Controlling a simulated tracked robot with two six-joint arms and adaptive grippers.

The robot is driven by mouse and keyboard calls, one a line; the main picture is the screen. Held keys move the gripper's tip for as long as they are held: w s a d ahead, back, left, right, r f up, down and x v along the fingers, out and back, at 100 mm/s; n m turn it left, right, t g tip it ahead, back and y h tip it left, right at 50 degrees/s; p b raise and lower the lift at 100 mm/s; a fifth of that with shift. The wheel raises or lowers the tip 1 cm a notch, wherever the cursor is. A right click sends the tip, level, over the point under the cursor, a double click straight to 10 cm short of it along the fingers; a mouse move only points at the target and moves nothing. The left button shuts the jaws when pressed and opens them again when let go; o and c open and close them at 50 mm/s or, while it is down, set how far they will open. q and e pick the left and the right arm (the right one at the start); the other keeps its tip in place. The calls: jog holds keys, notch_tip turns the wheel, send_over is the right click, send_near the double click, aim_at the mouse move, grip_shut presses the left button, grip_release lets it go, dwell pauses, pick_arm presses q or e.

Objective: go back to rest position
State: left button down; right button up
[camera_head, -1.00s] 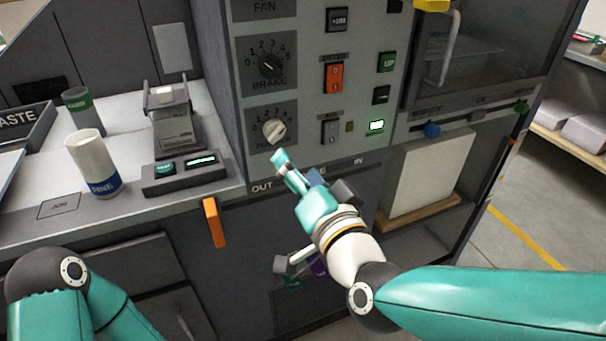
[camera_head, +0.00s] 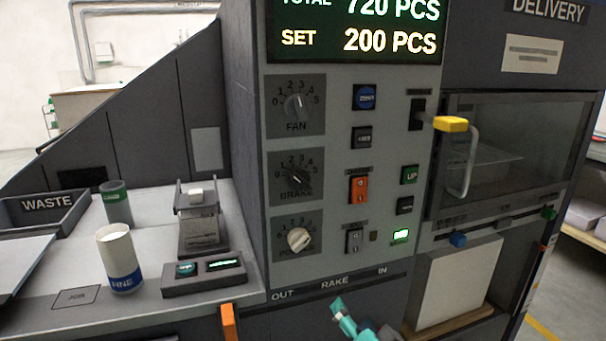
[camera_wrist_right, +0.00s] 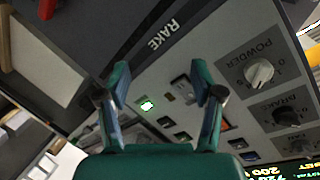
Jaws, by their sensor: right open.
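My right gripper (camera_head: 345,318) shows at the bottom edge of the head view, below the RAKE label of the grey machine (camera_head: 335,262). Only its teal front part is in that view; the rest is cut off. In the right wrist view the right gripper (camera_wrist_right: 160,80) has its two fingers spread apart with nothing between them. The control panel shows behind and between the fingers, apart from them as far as I can tell. My left arm and left gripper are out of view.
The panel carries a powder knob (camera_head: 299,239), an orange switch (camera_head: 357,189) and a lit green button (camera_head: 401,234). A yellow-topped handle (camera_head: 451,124) sticks out at the delivery window. A white-and-blue can (camera_head: 119,258), a green-labelled can (camera_head: 116,205) and a waste tray (camera_head: 47,204) stand on the left counter.

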jog(key=d+f+g+h, duration=0.1)
jog(key=d+f+g, duration=0.25)
jog(key=f, duration=1.05)
jog(key=s+d+f+g, duration=0.1)
jog(key=s+f+g, duration=0.1)
jog(key=s+f, duration=0.35)
jog(key=s+d+f+n+g, duration=0.1)
jog(key=s+f+g, duration=0.1)
jog(key=f, duration=0.6)
jog(key=s+d+f+g, duration=0.1)
jog(key=s+f+g, duration=0.15)
jog(key=f, duration=0.45)
jog(key=s+a+f+n+g+y, duration=0.1)
jog(key=s+a+f+n+g, duration=0.15)
jog(key=s, duration=0.35)
jog(key=s+a+f+n+g+y, duration=0.1)
jog(key=s+f+g+y, duration=0.15)
jog(key=s, duration=0.35)
notch_tip(320, 180, up, 14)
jog(key=p, duration=1.3)
jog(key=shift+f+t+h+p, duration=0.25)
jog(key=shift+t+h+p, duration=0.1)
jog(key=shift+h, duration=0.1)
